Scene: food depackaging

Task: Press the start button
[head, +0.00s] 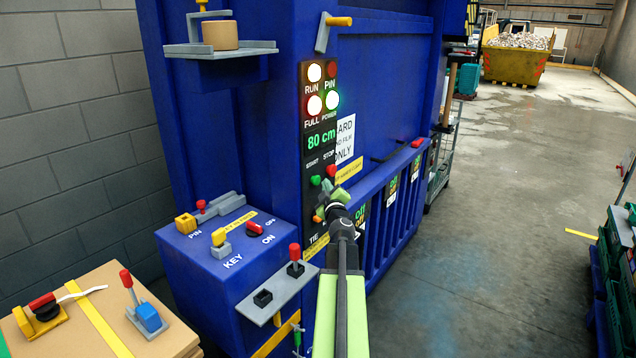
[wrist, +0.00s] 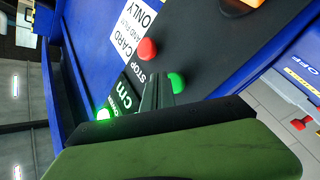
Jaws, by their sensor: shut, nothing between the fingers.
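The green start button (head: 315,180) sits under the START label on the black control panel (head: 318,150) of the blue machine. The red stop button (head: 331,170) is up and to its right. My gripper (head: 328,206) is in front of the panel, just below the start button. In the wrist view, my shut gripper (wrist: 158,92) points at the panel with its tips beside the green start button (wrist: 176,82), which is partly hidden. I cannot tell whether they touch. The red stop button (wrist: 147,49) also shows there, clear of the fingers.
Lit lamps (head: 315,73) and an "80 cm" display (head: 321,140) are above the buttons. A blue box (head: 222,250) with a key switch and levers stands to the left. A cardboard box (head: 90,320) is at the lower left.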

